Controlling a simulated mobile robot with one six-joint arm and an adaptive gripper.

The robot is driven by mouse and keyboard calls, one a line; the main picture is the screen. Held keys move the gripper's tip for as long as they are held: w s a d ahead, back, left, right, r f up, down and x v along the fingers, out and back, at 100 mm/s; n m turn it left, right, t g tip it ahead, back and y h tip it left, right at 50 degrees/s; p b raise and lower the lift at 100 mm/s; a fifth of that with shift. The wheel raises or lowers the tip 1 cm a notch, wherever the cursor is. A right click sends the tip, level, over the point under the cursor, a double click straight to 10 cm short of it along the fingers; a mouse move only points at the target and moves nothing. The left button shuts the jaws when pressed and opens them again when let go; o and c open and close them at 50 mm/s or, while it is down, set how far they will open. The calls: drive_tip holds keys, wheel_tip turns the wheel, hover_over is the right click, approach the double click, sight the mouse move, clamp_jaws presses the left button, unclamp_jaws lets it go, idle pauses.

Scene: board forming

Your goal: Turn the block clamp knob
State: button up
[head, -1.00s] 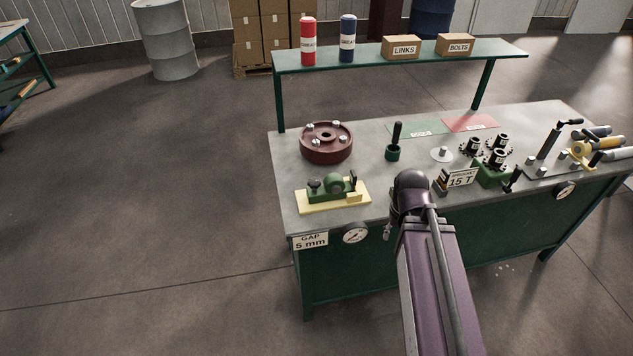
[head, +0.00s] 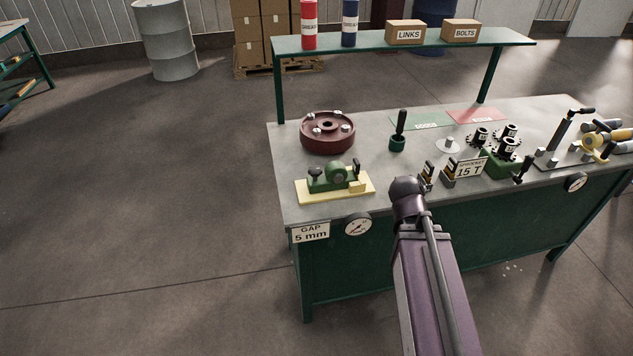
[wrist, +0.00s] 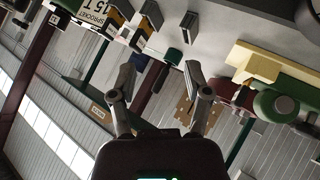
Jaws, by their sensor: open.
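A green fixture (head: 335,178) with a round green body stands on a yellow plate (head: 310,193) at the bench's front left. A black knob (head: 316,174) rises at its left end and a black upright part (head: 356,166) at its right. No label shows which is the block clamp knob. The fixture's green body also shows at the right of the wrist view (wrist: 275,104). My gripper (wrist: 159,76) is open, with nothing between its fingers. In the head view its fingers are hidden by my wrist, which is right of the fixture and apart from it.
Black-and-yellow blocks (head: 428,174) stand by the "15 T" sign (head: 469,168), close to my wrist. A dark red disc (head: 328,132) and a black-handled green holder (head: 398,141) are farther back. A raised shelf (head: 400,44) spans the bench's rear.

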drive_tip(key=w+a+n+t+b, duration=0.2)
drive_tip(key=w+n+t+b, duration=0.1)
drive_tip(key=w+t+b, duration=0.15)
drive_tip(key=n+y+b, duration=1.2)
drive_tip(key=n+y, duration=0.4)
drive_tip(key=n, duration=0.4)
approach(319, 175)
drive_tip(key=shift+s+d+f+t, duration=0.2)
drive_tip(key=shift+s+d+t, duration=0.15)
drive_tip(key=shift+s, duration=0.4)
drive_tip(key=shift+w, duration=0.1)
drive_tip(key=x, duration=1.3)
drive_tip(key=shift+w+a, duration=0.2)
drive_tip(key=shift+w, duration=0.1)
clamp_jaws()
